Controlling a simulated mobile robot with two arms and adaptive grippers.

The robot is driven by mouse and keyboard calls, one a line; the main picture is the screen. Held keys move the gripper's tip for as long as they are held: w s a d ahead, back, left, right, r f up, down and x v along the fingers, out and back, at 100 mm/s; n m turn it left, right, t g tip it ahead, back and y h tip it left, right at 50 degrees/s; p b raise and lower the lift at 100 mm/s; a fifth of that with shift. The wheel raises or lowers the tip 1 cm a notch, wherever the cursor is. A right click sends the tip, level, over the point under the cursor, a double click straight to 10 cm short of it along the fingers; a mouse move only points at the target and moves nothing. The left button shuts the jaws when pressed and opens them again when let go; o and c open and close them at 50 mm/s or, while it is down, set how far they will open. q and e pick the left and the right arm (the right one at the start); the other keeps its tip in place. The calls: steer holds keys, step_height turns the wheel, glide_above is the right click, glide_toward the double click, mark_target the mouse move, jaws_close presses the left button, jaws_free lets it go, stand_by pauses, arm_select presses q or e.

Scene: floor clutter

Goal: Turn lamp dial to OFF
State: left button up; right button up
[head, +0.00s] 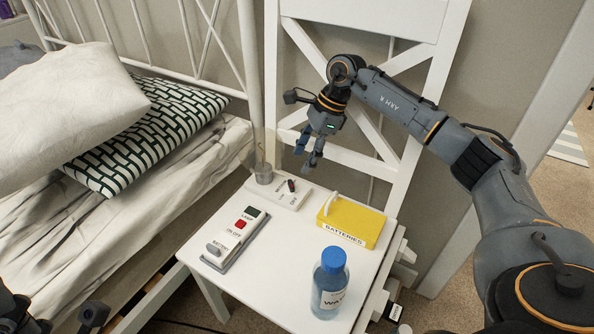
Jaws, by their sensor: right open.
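The lamp's white base (278,195) lies on the white chair seat (290,268), near its back left. A small dark dial (292,185) with a red mark sits on top of it. The word OFF is printed on the near side of the dial, and other lettering is too small to read. I cannot tell the dial's exact setting. My right gripper (309,157) is open and empty, pointing down above the dial and apart from it. Dark parts of my left arm (93,316) show at the bottom left corner; its jaws are not clear.
A grey cylinder (263,174) stands at the lamp base's left end. A yellow batteries box (351,223) with a white handle is to the right. A white device (236,238) with a red button and a blue-capped water bottle (330,285) stand nearer. The bed is left.

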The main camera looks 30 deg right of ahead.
steer(key=v, duration=0.4)
steer(key=shift+r, duration=0.1)
stand_by(0.5)
